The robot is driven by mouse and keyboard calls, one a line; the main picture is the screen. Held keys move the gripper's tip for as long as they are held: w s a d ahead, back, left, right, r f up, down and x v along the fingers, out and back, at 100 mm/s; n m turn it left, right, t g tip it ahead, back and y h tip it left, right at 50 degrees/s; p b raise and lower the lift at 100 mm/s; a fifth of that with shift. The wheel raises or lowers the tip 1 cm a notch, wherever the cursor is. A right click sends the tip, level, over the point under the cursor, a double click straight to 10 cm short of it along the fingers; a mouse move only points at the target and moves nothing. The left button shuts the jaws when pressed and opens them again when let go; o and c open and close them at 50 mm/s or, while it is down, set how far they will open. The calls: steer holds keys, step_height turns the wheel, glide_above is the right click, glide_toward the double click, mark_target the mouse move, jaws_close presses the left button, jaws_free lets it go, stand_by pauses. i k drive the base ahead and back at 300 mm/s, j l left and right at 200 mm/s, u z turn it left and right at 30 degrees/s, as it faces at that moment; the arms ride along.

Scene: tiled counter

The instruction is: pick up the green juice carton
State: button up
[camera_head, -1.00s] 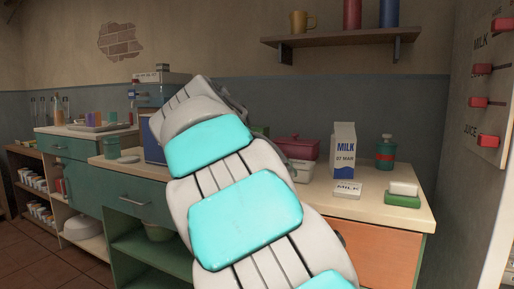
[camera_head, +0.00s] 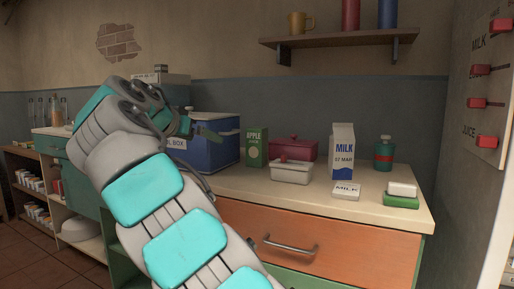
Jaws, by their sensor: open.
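The green juice carton (camera_head: 256,147), marked "APPLE", stands upright on the counter. It is between the blue cool box (camera_head: 218,152) and the red lidded container (camera_head: 293,149). My gripper (camera_head: 203,133) is at the end of my arm, in front of the blue box and to the left of the carton. Its jaws are open and small in view, partly hidden behind my own wrist. The gripper appears apart from the carton, with nothing seen in it.
A white dish (camera_head: 291,173) stands in front of the red container. A milk carton (camera_head: 342,152), a small white block (camera_head: 346,190), a teal bottle (camera_head: 384,153) and a green sponge (camera_head: 400,201) are farther right. The counter (camera_head: 240,182) is bare in front of the juice carton.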

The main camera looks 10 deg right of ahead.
mark_target(256, 137)
steer(key=i+l, duration=0.75)
steer(key=i, duration=0.1)
